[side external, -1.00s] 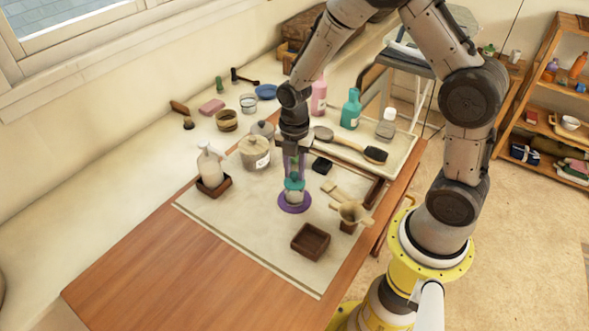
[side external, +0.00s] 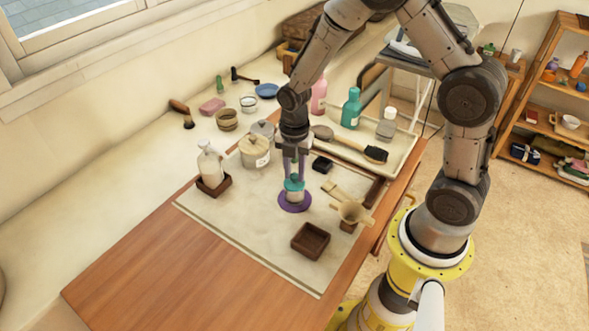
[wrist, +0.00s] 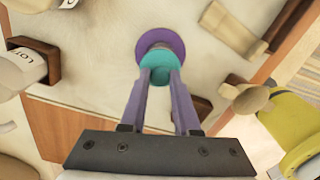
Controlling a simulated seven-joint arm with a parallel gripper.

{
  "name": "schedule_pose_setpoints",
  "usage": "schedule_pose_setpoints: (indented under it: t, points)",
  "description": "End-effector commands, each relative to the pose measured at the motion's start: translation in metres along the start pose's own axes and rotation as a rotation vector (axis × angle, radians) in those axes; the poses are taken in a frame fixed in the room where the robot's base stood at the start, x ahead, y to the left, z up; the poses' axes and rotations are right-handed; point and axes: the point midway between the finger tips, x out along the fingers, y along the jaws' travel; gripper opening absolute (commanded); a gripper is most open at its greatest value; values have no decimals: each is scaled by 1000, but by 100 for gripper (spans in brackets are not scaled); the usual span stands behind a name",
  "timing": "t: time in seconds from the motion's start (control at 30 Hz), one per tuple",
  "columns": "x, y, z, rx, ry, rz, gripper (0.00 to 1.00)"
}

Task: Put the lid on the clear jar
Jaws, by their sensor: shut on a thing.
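My gripper (side external: 294,177) points straight down with its purple fingers shut on a teal lid (side external: 294,185). The lid is at the mouth of the small clear jar (side external: 294,196), which stands upright on a round purple mat (side external: 284,206). I cannot tell whether the lid is fully seated. In the wrist view my gripper (wrist: 160,78) has the teal lid (wrist: 157,66) between its fingertips. The purple mat (wrist: 160,37) shows beyond it, and the jar is mostly hidden under the lid.
A small empty wooden tray (side external: 311,241) and a wooden funnel-like holder (side external: 352,212) are to the right. A lotion bottle (side external: 210,165) in a wooden tray and a lidded cream pot (side external: 254,152) are to the left. The pale mat's front is clear.

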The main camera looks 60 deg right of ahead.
Motion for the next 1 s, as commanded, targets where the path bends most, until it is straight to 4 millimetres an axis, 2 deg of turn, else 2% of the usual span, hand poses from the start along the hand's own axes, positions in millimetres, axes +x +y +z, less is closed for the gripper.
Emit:
schedule_pose_setpoints:
  t: [0.8, 0.83, 1.0]
  points:
    - [15, 0, 0, 0, 0, 0, 0]
    - [14, 0, 0, 0, 0, 0, 35]
    - [14, 0, 0, 0, 0, 0, 65]
